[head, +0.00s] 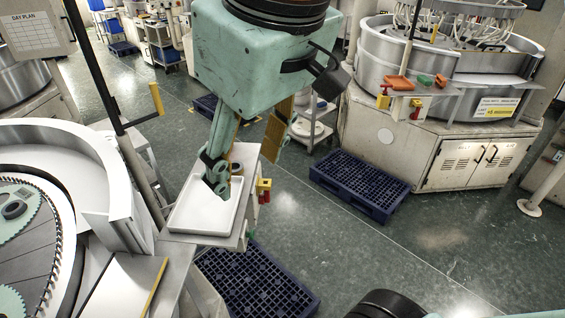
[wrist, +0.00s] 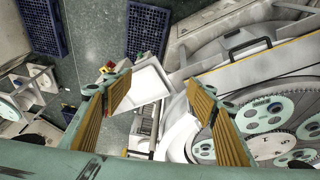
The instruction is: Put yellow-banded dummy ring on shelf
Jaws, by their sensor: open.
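My gripper (head: 246,168) is open, with its fingers pointing down above the white tray (head: 188,219). The wrist view shows my gripper (wrist: 162,108) with its two ribbed yellow-tan pads wide apart and nothing between them. The white tray (wrist: 150,82) looks bare where it shows there. A small round tan-and-dark object (head: 237,168) shows at the tray's far end in the head view, partly behind a finger; I cannot tell whether it is the yellow-banded ring. I cannot identify the shelf.
The lapping machine's raised rim (head: 95,165) curves beside the tray. Blue pallets (head: 262,282) (head: 360,183) lie on the green floor. A small trolley (head: 312,130) stands behind my gripper.

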